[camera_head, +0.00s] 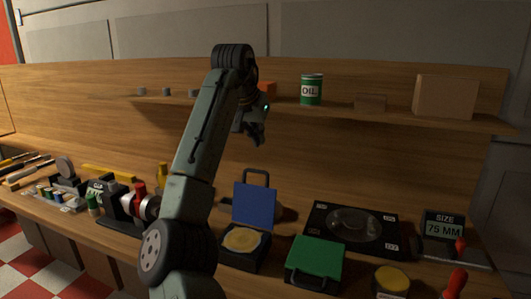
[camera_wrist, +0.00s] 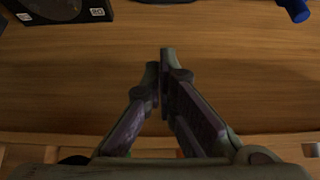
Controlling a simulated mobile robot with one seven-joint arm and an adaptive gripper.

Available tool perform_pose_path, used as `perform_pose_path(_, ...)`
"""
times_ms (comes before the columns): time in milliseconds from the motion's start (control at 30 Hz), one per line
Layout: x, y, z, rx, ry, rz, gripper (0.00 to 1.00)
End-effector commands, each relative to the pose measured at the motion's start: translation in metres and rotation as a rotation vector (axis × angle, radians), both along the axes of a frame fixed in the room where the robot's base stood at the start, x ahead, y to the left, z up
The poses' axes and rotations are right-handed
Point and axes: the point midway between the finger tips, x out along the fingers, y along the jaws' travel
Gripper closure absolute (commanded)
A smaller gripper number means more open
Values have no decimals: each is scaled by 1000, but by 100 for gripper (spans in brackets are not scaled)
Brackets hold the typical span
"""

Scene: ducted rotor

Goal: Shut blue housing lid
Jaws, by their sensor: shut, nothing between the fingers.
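The blue housing lid (camera_head: 254,205) stands open, nearly upright, with a dark handle loop above its top edge. It rises from the back of a black housing (camera_head: 240,262) that has a yellow round part inside. My gripper (camera_head: 260,141) is above and behind the lid in the head view, high near the shelf, apart from it. In the wrist view my gripper (camera_wrist: 160,62) shows its fingers together with nothing between them. A blue piece (camera_wrist: 295,9) shows at the top right there; I cannot tell whether it is the lid.
A green closed case (camera_head: 316,258) sits right of the housing. A black plate with a round disc (camera_head: 352,240) lies behind it. The shelf (camera_head: 390,116) holds an oil can (camera_head: 311,90) and boxes. A red-handled device (camera_head: 140,203) stands to the left on the bench.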

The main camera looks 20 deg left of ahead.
Motion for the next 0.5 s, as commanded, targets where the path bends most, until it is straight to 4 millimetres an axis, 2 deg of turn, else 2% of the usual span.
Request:
perform_pose_path(167, 10, 0, -16, -1, 7, 0, 100)
perform_pose_path(500, 51, -2, -75, -2, 5, 1, 100)
